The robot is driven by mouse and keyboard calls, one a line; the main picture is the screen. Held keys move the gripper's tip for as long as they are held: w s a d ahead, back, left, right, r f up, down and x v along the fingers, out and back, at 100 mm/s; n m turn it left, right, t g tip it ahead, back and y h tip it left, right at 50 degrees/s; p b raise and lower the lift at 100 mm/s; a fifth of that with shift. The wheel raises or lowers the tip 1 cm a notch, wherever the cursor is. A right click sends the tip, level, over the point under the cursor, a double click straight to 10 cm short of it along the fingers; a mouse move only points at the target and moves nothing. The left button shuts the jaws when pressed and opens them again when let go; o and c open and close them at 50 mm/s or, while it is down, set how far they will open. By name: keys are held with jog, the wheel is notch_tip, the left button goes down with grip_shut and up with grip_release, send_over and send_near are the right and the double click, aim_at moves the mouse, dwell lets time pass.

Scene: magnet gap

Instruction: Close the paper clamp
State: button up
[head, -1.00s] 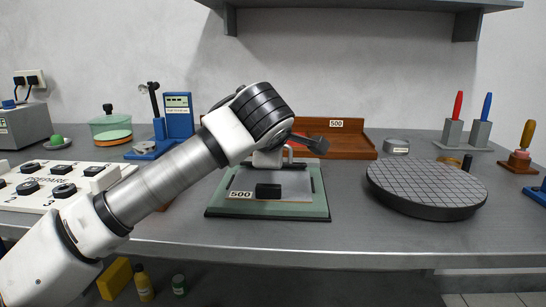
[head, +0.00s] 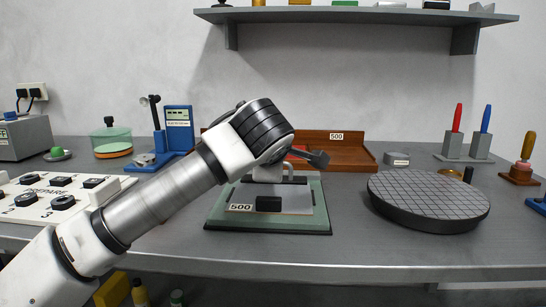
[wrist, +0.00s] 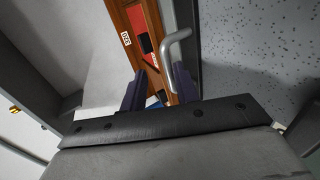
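The paper clamp appears to be the green-based board (head: 318,222) with a grey plate, a black block (head: 268,204) and a "500" label, in the middle of the bench in the head view. A dark-ended lever (head: 318,158) shows above its back edge, beside my wrist; I cannot tell whether it belongs to the clamp. My gripper is mostly hidden behind my wrist in the head view. In the wrist view its two dark fingers (wrist: 160,84) are apart. A bent grey handle (wrist: 176,42) shows beyond them, nearer the right finger; contact cannot be told.
A brown tray (head: 345,160) labelled "500" stands behind the board. A round gridded disc (head: 428,200) is to the right, with a small grey tin (head: 397,159) behind it. A white switch panel (head: 60,193) is to the left. A shelf (head: 360,15) hangs above.

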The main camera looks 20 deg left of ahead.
jog(key=p+v, duration=0.1)
jog(key=v, duration=1.2)
jog(key=shift+s+r, duration=0.3)
jog(key=shift+d, duration=0.15)
